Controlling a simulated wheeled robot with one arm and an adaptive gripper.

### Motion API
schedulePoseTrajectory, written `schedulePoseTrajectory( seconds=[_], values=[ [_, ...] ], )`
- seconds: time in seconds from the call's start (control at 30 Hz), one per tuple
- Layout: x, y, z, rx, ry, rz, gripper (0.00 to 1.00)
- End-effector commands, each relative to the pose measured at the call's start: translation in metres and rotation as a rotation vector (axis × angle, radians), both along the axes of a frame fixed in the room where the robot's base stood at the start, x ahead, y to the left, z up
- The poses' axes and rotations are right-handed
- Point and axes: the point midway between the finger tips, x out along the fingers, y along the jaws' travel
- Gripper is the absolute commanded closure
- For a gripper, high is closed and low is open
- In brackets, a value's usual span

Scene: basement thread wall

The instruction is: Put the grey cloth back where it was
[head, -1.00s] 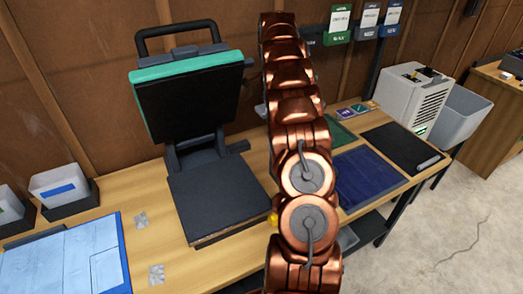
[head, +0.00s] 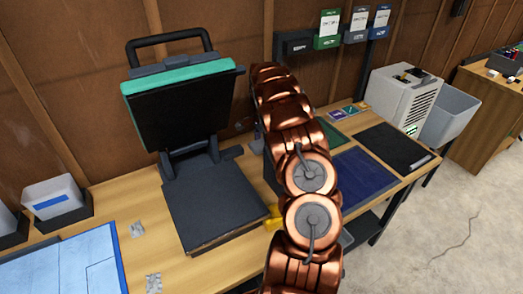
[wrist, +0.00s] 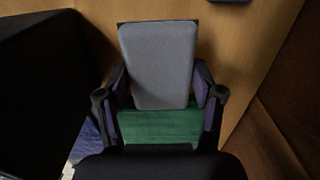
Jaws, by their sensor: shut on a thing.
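The grey cloth (wrist: 158,65) looks like a flat rounded pad in the wrist view. My gripper (wrist: 160,88) is shut on it, with one dark finger at each side. A green piece (wrist: 158,127) shows just below the grey cloth; whether they touch is unclear. In the head view my copper arm hides the gripper and the grey cloth. A green mat (head: 333,134) shows on the bench, partly behind the arm, with a blue mat (head: 362,178) and a black mat (head: 397,148) nearby.
A heat press (head: 185,115) stands open left of my arm, with a yellow part (head: 273,217) by its base. A white machine (head: 405,95) and grey bin (head: 453,112) are at right. Label holders (head: 328,42) hang at the back.

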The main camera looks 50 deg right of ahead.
Motion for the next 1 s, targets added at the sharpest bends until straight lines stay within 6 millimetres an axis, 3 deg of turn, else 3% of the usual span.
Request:
schedulePoseTrajectory(
  seconds=[0.5, 0.97, 1.0],
  values=[
    [0.0, -0.001, -0.046, -0.002, -0.002, 0.0, 0.66],
    [0.001, 0.0, -0.054, -0.003, -0.002, 0.001, 0.66],
    [0.0, -0.001, -0.053, -0.003, -0.001, 0.0, 0.3]
  ],
)
